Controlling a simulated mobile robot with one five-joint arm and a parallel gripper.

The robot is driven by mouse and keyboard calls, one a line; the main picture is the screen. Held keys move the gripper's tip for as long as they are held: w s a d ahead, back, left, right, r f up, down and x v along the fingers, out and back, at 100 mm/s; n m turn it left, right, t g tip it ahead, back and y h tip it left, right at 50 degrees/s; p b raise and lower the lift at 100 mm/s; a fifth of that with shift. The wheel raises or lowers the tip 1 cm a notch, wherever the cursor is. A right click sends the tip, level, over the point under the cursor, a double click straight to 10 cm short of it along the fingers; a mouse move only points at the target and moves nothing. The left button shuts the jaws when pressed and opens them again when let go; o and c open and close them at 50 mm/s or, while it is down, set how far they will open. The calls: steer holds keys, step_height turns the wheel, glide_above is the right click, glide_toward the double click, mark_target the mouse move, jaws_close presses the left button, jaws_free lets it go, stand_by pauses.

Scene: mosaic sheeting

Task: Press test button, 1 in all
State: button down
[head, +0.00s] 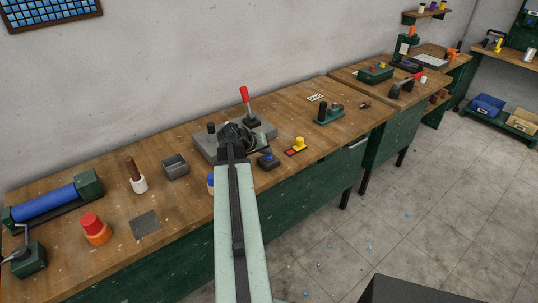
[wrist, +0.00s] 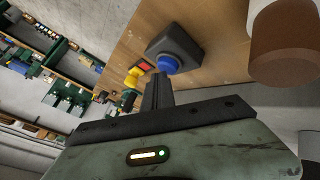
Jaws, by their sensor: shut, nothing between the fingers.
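A blue push button (head: 267,157) on a small dark box stands near the front edge of the workbench, right of my arm. It is the only blue push button that I make out. In the wrist view the blue button (wrist: 169,65) shows just beyond my shut, empty gripper (wrist: 159,77). The fingertips overlap the near edge of the dark box in that picture. I cannot tell whether they touch it. In the head view my gripper (head: 234,136) is partly lost against a grey plate and dark parts behind it.
A grey plate (head: 205,146) with a red-handled lever (head: 245,97) lies behind my arm. A yellow and red piece (head: 299,145) is right of the button.

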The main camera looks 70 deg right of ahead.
mark_target(267, 156)
steer(key=shift+r+p, duration=0.6)
steer(key=shift+r, duration=0.15)
steer(key=shift+r, duration=0.1)
step_height(267, 156, up, 5)
steer(key=p, duration=0.5)
stand_by(0.3)
